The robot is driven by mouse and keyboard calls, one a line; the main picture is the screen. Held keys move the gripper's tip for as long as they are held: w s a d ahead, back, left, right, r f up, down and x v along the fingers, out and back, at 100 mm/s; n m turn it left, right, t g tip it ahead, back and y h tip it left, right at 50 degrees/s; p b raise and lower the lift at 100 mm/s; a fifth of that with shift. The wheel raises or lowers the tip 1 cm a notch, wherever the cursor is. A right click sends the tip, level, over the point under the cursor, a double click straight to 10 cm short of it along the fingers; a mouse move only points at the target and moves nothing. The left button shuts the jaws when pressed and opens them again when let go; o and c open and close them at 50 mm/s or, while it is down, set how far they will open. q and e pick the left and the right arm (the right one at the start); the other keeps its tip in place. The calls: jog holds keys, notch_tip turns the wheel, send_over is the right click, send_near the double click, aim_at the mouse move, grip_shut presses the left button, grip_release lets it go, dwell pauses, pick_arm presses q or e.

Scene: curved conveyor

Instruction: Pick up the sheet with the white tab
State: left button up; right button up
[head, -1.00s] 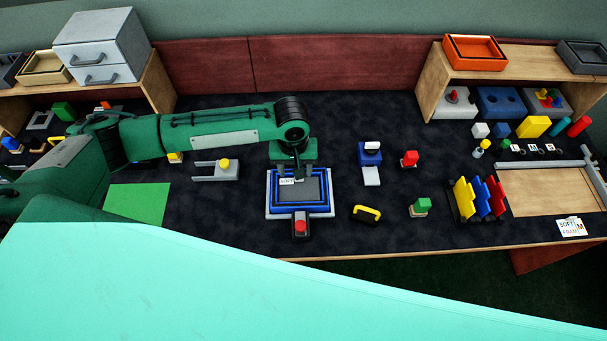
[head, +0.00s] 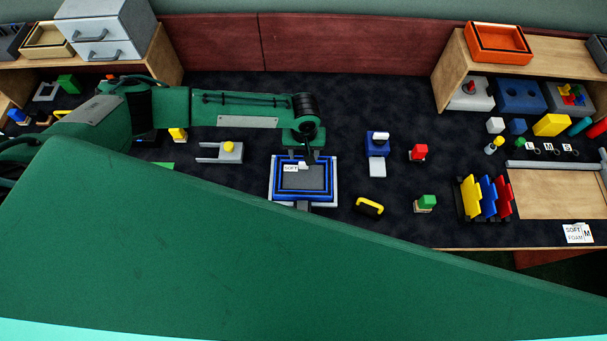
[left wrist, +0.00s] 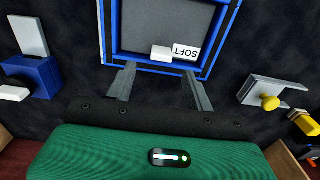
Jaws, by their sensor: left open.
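A dark grey sheet (head: 312,180) lies inside a blue-rimmed tray (head: 335,190). In the left wrist view the sheet (left wrist: 165,22) has a small white tab (left wrist: 161,53) at its edge nearest my gripper. A white SOFT label (left wrist: 187,50) lies beside the tab. My left gripper (left wrist: 160,68) is open and empty, its two fingers apart with the tab between and just beyond their tips in the picture. In the head view the left gripper (head: 302,158) is over the tray's back edge; its exact height cannot be told. My right gripper is not in view.
A grey holder with a yellow knob (head: 229,149) stands left of the tray; a blue block with a white slab (head: 377,143) stands right. A yellow handle (head: 369,205) and green block (head: 427,201) lie front right. Dark table between them is free. My green arm hides the front.

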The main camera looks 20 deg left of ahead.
aim_at(303, 176)
pick_arm(q)
notch_tip(303, 176, down, 4)
jog(key=shift+s+p, duration=0.15)
jog(key=shift+p, duration=0.75)
jog(key=shift+f, duration=0.4)
jog(key=c, duration=0.9)
jog(key=shift+c, duration=0.7)
